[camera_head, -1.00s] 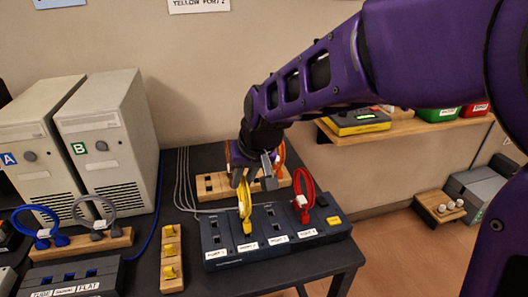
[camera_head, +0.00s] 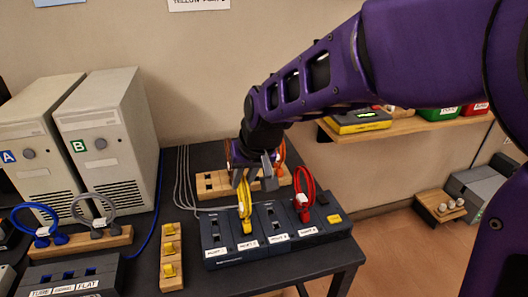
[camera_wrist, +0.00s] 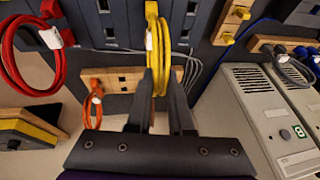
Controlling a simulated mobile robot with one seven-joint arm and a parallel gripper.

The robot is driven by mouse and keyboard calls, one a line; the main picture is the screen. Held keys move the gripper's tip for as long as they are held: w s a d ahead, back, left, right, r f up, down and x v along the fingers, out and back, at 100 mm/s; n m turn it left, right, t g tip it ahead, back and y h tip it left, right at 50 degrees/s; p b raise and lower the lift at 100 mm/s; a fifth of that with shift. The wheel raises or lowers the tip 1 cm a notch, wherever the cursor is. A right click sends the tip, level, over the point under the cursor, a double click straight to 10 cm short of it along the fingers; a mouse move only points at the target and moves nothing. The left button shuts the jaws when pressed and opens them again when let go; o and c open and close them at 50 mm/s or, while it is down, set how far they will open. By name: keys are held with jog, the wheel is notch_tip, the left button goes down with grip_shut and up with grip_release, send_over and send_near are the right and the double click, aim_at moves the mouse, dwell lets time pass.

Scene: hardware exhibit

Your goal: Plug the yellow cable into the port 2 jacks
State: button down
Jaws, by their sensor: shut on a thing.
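The yellow cable (camera_head: 245,205) is a coiled loop standing upright over the dark port block (camera_head: 222,240), at the second port column from the left. Its lower end meets the block's top; I cannot tell how deep its plugs sit. My gripper (camera_head: 243,180) is above the block, shut on the upper part of the yellow loop. In the wrist view, the yellow cable (camera_wrist: 152,30) with its white tag runs between the fingertips of my gripper (camera_wrist: 160,75). The port 2 jacks are mostly hidden by the cable.
A red cable (camera_head: 302,188) stands at the fourth port column, close on the right. An orange cable (camera_wrist: 92,105) stands in a wooden block (camera_wrist: 118,78) behind. A wooden strip with yellow pieces (camera_head: 171,258) lies left of the port block. Grey computer towers (camera_head: 110,140) stand further left.

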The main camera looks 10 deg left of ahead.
jog(key=shift+f, duration=0.35)
dwell(0.6)
jog(key=shift+c, duration=0.5)
grip_release()
dwell(0.3)
jog(key=p+v, duration=0.4)
jog(key=v, duration=0.3)
jog(key=shift+r, duration=0.4)
jog(key=shift+d, duration=0.15)
